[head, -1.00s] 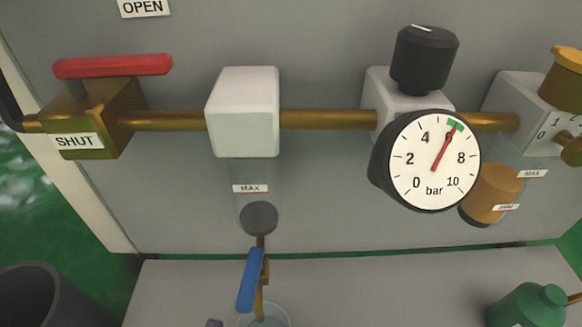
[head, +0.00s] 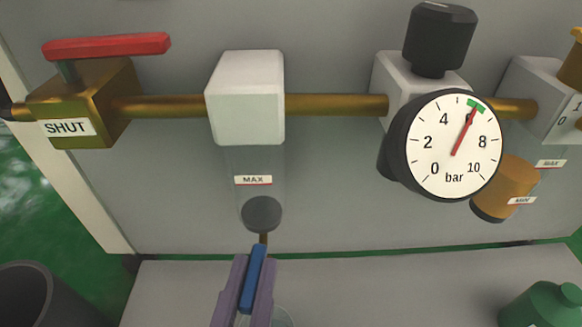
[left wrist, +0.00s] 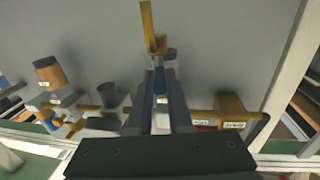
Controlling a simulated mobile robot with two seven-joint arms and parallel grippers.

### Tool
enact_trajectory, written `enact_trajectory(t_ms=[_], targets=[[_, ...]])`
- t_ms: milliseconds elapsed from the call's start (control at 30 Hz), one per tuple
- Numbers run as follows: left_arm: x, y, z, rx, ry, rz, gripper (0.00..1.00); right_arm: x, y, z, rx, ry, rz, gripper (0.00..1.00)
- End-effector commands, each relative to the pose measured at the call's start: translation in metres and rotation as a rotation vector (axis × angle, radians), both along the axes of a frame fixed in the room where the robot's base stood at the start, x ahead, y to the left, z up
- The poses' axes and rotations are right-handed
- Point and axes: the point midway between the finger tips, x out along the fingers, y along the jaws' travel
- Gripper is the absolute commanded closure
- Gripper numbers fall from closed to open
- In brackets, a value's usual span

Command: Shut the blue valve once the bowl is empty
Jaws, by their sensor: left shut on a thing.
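The blue valve handle (head: 252,280) hangs below the clear bowl (head: 246,163) in the head view, pointing down. My left gripper (head: 246,272) has its two purple fingers on either side of the handle and is shut on it. The handle also shows between the fingers in the left wrist view (left wrist: 159,80). The bowl, under a white block (head: 245,97), carries a MAX label and looks clear, with no liquid visible above its grey bottom. A clear cup (head: 284,317) below is mostly hidden by the fingers. My right gripper is not in view.
A brass valve (head: 90,95) with a red handle (head: 105,46) and a SHUT label is at left. A gauge (head: 453,145) reads about 6 bar. An orange bowl (head: 505,187) and green can (head: 541,307) are at right, a dark bin (head: 35,295) at lower left.

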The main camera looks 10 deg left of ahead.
Motion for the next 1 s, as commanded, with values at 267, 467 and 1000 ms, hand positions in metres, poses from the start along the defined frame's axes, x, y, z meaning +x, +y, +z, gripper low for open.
enact_trajectory(t_ms=[267,467,1000], targets=[[0.0,0.0,0.0,0.0,0.0,0.001,1.0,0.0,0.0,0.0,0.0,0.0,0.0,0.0],[0.0,0.0,0.0,0.0,0.001,0.001,1.0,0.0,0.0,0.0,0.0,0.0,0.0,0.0],[-0.001,0.009,0.003,0.008,0.004,-0.202,1.0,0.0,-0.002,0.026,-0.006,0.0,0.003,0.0]])
